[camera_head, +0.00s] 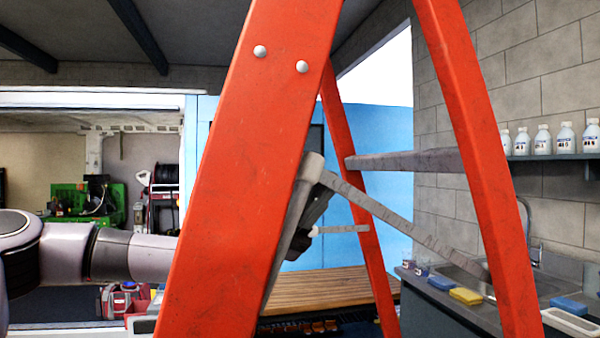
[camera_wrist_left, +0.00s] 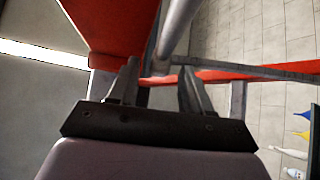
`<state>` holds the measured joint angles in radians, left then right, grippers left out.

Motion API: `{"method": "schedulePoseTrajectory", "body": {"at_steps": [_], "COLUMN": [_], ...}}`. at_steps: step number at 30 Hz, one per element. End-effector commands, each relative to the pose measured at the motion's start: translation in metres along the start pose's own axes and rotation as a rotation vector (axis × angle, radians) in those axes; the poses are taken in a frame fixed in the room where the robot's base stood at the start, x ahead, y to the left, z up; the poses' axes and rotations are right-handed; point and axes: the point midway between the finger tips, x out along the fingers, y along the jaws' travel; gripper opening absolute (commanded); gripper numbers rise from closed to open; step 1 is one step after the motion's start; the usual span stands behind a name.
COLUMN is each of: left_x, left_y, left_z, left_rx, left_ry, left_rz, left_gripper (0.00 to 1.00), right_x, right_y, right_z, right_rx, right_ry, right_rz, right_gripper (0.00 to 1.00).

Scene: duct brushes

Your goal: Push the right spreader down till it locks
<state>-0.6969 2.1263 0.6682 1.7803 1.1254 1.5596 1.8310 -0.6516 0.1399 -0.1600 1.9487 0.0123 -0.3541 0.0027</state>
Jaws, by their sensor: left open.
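The orange stepladder (camera_head: 235,180) stands open close in front of me. Its grey spreader (camera_head: 385,212) shows between the rails, bent upward at a middle hinge (camera_head: 312,167), with one bar sloping down right and the other down left. My left arm passes behind the near rail, which hides most of the left gripper (camera_head: 316,212); dark fingers show just below the hinge. In the left wrist view the left gripper (camera_wrist_left: 158,76) is open, with a grey bar (camera_wrist_left: 178,30) ahead of its fingertips; I cannot tell whether they touch. My right gripper is out of view.
A grey ladder step (camera_head: 405,160) crosses between the far rails. A counter with a sink (camera_head: 480,280) and sponges lies to the right, below a shelf of white bottles (camera_head: 543,140). A wooden bench top (camera_head: 330,290) lies behind the ladder.

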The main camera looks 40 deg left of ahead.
Motion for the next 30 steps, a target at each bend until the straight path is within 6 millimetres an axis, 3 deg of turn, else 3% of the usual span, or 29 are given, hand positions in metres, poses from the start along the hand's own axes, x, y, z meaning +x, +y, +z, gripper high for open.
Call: {"method": "schedulePoseTrajectory", "body": {"at_steps": [3,12,13,17,30], "left_x": [0.0093,0.0108,0.0108,0.0106,0.0144], "left_y": [0.001,0.0006,0.0006,0.0006,0.0057], "left_z": [-0.0014,-0.0011,-0.0011,-0.0012,0.0031], "left_rx": [0.001,0.002,0.002,0.001,-0.028], "left_ry": [-0.001,0.0,0.0,0.0,0.003], "left_rz": [0.001,0.0,0.0,0.0,-0.027], "left_gripper": [0.49,0.49,0.42,0.0,0.0], "right_x": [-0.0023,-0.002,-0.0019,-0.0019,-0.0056], "right_y": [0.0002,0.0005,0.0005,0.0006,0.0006], "right_z": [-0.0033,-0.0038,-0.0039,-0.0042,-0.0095], "right_rx": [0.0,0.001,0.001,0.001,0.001], "right_ry": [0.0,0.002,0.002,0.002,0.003], "right_rz": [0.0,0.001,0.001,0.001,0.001], "right_gripper": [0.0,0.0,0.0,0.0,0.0]}}
